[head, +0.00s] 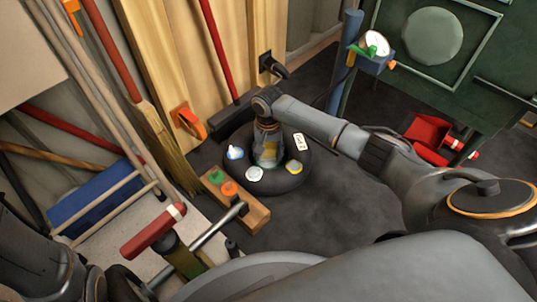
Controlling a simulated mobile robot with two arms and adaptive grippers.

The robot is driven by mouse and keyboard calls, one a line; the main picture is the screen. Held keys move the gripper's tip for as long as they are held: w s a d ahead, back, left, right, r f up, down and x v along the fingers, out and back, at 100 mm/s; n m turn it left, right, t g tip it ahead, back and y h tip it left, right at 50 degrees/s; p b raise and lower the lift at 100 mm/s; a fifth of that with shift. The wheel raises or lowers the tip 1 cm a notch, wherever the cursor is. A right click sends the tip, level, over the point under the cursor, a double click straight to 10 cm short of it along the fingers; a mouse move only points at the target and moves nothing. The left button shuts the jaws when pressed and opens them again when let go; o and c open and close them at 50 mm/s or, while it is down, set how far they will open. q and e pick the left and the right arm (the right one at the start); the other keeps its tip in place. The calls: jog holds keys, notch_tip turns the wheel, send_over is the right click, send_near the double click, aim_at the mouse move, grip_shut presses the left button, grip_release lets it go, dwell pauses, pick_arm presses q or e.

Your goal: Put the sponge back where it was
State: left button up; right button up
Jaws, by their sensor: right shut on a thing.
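My right gripper (268,152) reaches in from the right and points down over a round black seat or tyre-like disc (285,182). It is shut on a small yellowish thing (268,158), which looks like the sponge. The fingers partly cover it, and I cannot tell whether it touches the disc. A white label card (299,142) stands there too. Dark parts of my left arm show at the lower left; its fingers do not show.
A wooden block (248,209) with green and orange discs lies in front of the black disc. A red-handled tool (152,231) stands nearer. Brooms and poles lean at left by a blue box (95,203). A green cabinet (440,60) stands back right. Dark floor right of the disc is clear.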

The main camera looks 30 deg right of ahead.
jog(key=shift+f, duration=0.1)
jog(key=o, duration=1.1)
